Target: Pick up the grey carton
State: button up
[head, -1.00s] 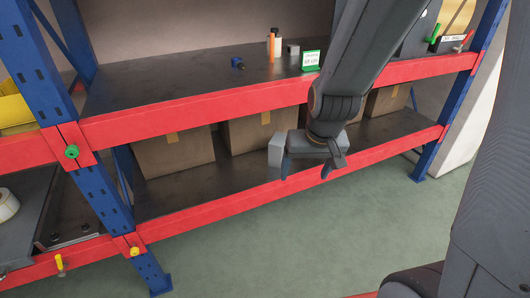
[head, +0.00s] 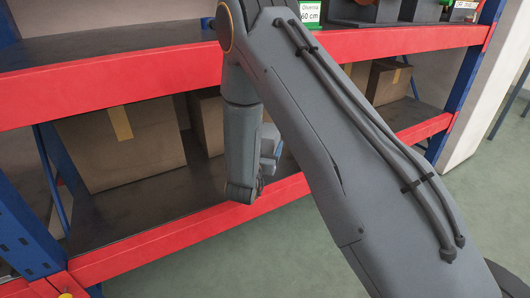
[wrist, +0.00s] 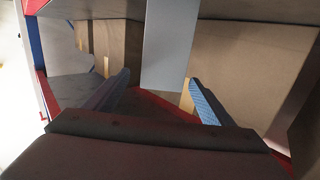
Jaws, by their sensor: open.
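The grey carton (wrist: 168,45) is a plain pale grey block in the wrist view, at the top centre. My gripper (wrist: 160,78) is open, with one finger to each side of the carton in the picture. The carton's lower end shows between the fingertips; I cannot tell how deep it sits between them. No finger visibly touches it. In the head view, my arm hides most of the gripper and carton; a small pale grey part of the carton (head: 270,138) seems to show beside my wrist, over the lower shelf (head: 140,210).
Brown cardboard boxes (head: 120,145) stand along the lower shelf behind the carton, and one large box (wrist: 250,65) fills the right of the wrist view. The red upper beam (head: 110,85) runs above, the red lower beam (head: 170,240) in front. Blue posts (head: 465,80) flank the bay.

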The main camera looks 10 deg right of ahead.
jog(key=shift+w+f+b, duration=0.35)
jog(key=shift+f, duration=0.35)
jog(key=shift+w+d+h, duration=0.2)
jog(key=shift+w, duration=0.3)
jog(key=shift+w+d+h, duration=0.15)
jog(key=shift+w+h, duration=0.05)
jog(key=shift+w, duration=0.25)
jog(key=shift+t, duration=0.3)
jog(key=x, duration=0.3)
jog(key=b+x, duration=0.1)
jog(key=x, duration=0.1)
jog(key=shift+w+d+f, duration=0.15)
jog(key=shift+w+f, duration=0.1)
jog(key=shift+f, duration=0.1)
jog(key=shift+c, duration=0.3)
jog(key=c, duration=1.8)
jog(key=shift+r, duration=0.15)
grip_shut()
